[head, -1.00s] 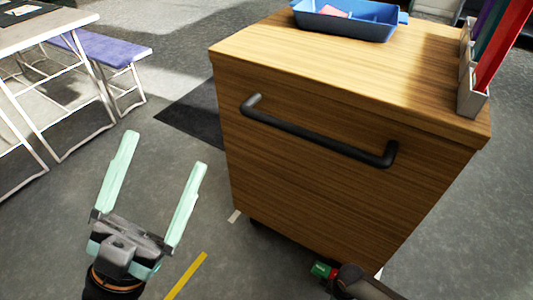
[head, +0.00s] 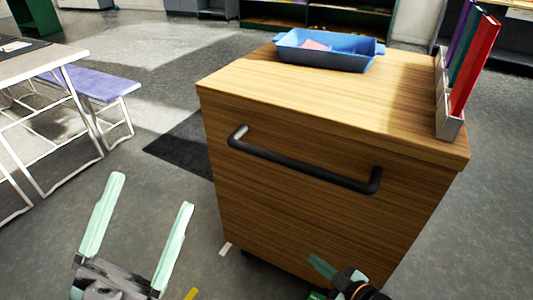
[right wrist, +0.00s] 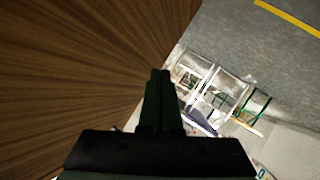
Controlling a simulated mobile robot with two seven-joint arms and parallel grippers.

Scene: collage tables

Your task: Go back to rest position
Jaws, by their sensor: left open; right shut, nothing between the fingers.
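My left gripper (head: 140,225) is at the lower left of the head view. Its two pale green fingers are spread wide, with nothing between them. My right gripper (head: 318,264) is at the bottom of the head view, low in front of the wooden cabinet (head: 300,215), and only partly shows. In the right wrist view its dark fingers (right wrist: 160,75) are together and empty, beside the cabinet's wooden side (right wrist: 80,60). I cannot tell how close they are to the wood.
The cabinet has a black bar handle (head: 305,165) on its front. On top stand a blue tray (head: 330,60) holding something pink, and a grey holder (head: 447,105) with upright folders. A table (head: 30,65) and purple bench (head: 95,85) stand at left.

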